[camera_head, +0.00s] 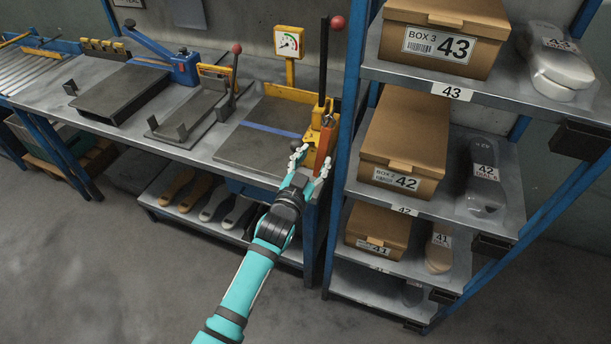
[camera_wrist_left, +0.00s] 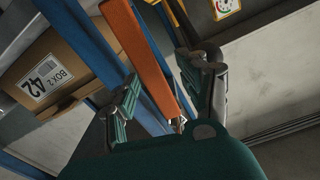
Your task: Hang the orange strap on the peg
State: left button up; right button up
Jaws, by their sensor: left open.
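The orange strap (camera_head: 325,148) is a long, flat orange-red piece at the right end of the workbench, beside the yellow press with the tall lever. In the left wrist view the strap (camera_wrist_left: 146,55) runs between my fingers, its upper end out of the picture. My left gripper (camera_head: 311,164) is open, with one finger on each side of the strap; it also shows in the left wrist view (camera_wrist_left: 168,76). I cannot tell whether either finger touches it. A small metallic part (camera_wrist_left: 179,121) shows at the strap's near end. I cannot make out the peg. My right gripper is not in view.
A blue shelf rack (camera_head: 351,110) with boxes and soles stands close to the right of my gripper. The black lever (camera_head: 323,65) with a red knob rises just above it. A gauge (camera_head: 289,43) stands behind the press. Several soles lie on the bench's lower shelf (camera_head: 165,212).

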pick_arm(q)
jog(key=v, duration=1)
jog(key=s+a+f+n+g+y, duration=0.1)
jog(key=s+a+f+g, duration=0.3)
jog(key=f, duration=0.8)
jog(key=s+a+f+g+y, duration=0.15)
jog(key=s+f, duration=0.45)
jog(key=f, duration=0.6)
jog(key=s+a+f+n+g+y, duration=0.1)
jog(key=s+a+f+g, duration=0.2)
jog(key=f, duration=0.9)
jog(key=s+a+f+g, duration=0.2)
jog(key=s+f, duration=0.3)
jog(key=s, duration=0.6)
jog(key=s+a+f+n+g+y, duration=0.1)
jog(key=s+a+f+g, duration=0.2)
jog(key=s, duration=0.8)
jog(key=s+a+f+g+y, duration=0.1)
jog(key=s+a+f+g, duration=0.1)
jog(key=s+a+f, duration=0.3)
jog(key=s+f, duration=0.4)
jog(key=s, duration=0.2)
jog(key=shift+a+n+g, duration=0.15)
jog(key=shift+n+g, duration=0.15)
jog(key=shift+g, duration=0.05)
